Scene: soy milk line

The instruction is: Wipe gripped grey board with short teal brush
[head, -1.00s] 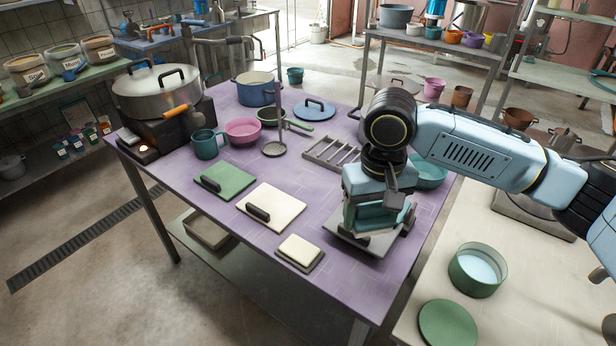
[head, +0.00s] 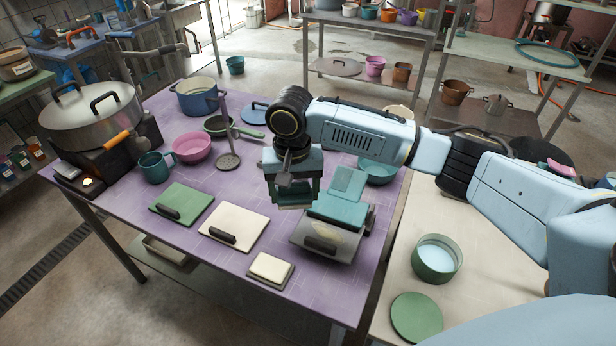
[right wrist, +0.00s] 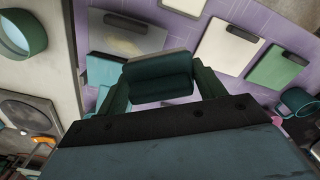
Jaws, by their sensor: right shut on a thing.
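The grey board (head: 312,228) with a black grip lies at the right part of the purple table. A pale yellowish patch shows on its surface, also in the right wrist view (right wrist: 121,45). My right gripper (head: 290,203) is left of the board, above the table. In the right wrist view its fingers are shut on a dark teal block (right wrist: 160,76), which looks like the short teal brush. In the head view the fingers mostly hide it. My left gripper is not in view.
A teal and light-blue slab (head: 340,212) lies at the board's back edge. A white board (head: 238,222), a green board (head: 182,203) and a small cream block (head: 270,267) lie left of it. A teal bowl (head: 380,172) stands behind. Bare purple table shows between them.

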